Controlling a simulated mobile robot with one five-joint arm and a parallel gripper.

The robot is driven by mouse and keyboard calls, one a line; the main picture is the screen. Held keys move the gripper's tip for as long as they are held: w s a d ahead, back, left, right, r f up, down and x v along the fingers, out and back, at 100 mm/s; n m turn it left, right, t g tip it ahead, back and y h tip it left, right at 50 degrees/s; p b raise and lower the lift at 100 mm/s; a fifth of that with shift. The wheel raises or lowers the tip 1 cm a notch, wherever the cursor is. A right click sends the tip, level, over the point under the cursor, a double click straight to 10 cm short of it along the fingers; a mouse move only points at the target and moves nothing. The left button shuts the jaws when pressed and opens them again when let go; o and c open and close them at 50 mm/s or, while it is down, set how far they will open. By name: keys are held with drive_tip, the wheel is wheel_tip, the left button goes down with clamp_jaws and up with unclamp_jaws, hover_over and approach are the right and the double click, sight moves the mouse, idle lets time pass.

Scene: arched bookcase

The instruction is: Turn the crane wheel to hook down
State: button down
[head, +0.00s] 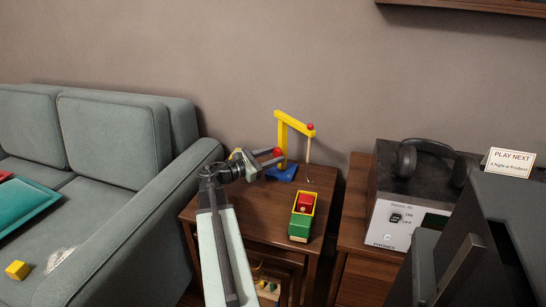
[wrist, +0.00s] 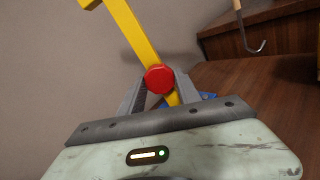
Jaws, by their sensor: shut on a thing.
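The toy crane (head: 284,133) stands on the small wooden table, with a yellow post and arm and a blue base (head: 281,173). Its red wheel (head: 277,153) is on the post's side and shows large in the wrist view (wrist: 159,79). My gripper (head: 270,158) is at the wheel, its fingers shut on either side of it (wrist: 160,85). The hook (head: 308,180) hangs on a cord from the arm's tip, low near the tabletop; it also shows in the wrist view (wrist: 255,46). The post's lower part is partly hidden by my gripper.
A green and yellow toy truck (head: 302,217) with a red block (head: 306,202) in it stands right of the crane on the table (head: 258,217). A grey sofa (head: 120,190) is at left. A cabinet with an amplifier (head: 397,220) and headphones (head: 428,160) is at right.

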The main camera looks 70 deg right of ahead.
drive_tip(key=c, duration=0.9)
unclamp_jaws()
drive_tip(key=shift+o, duration=0.2)
drive_tip(key=shift+a, duration=0.1)
drive_tip(key=v, duration=0.7)
drive_tip(key=shift+w+a, duration=0.25)
drive_tip(key=shift+a, duration=0.05)
